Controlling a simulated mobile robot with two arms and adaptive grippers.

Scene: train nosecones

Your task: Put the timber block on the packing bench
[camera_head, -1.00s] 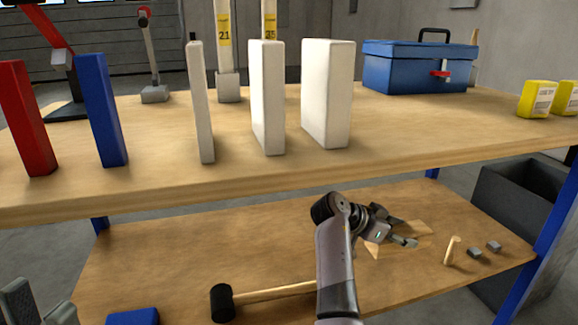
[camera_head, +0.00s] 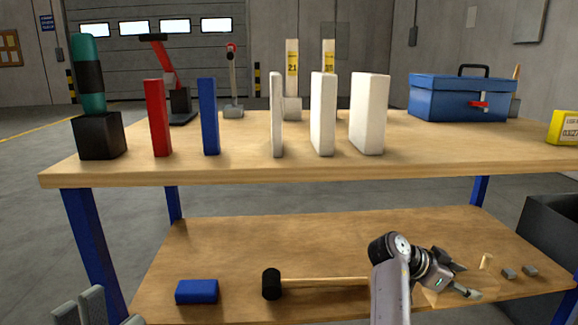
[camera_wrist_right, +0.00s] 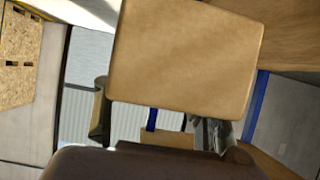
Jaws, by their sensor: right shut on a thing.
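The timber block (camera_wrist_right: 185,55) fills the upper middle of the right wrist view as a pale tan slab with rounded corners. My right gripper (camera_head: 457,278) is shut on it; its fingers show dark at both sides of the block in the wrist view. In the head view, a pale tan patch of the block (camera_head: 432,297) shows behind the gripper, low in front of the bench's lower shelf. The wooden-topped bench (camera_head: 230,171) with blue legs stands ahead; I cannot tell whether it is the packing bench. My left gripper (camera_head: 112,308) is partly in view, empty, fingers apart.
Red (camera_head: 158,118), blue (camera_head: 209,117) and white upright blocks (camera_head: 369,114) line the bench top, with a blue toolbox (camera_head: 458,98) behind at right. A mallet (camera_head: 271,284) and a blue block (camera_head: 197,291) lie on the lower shelf. A dark bin (camera_head: 552,235) stands at right.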

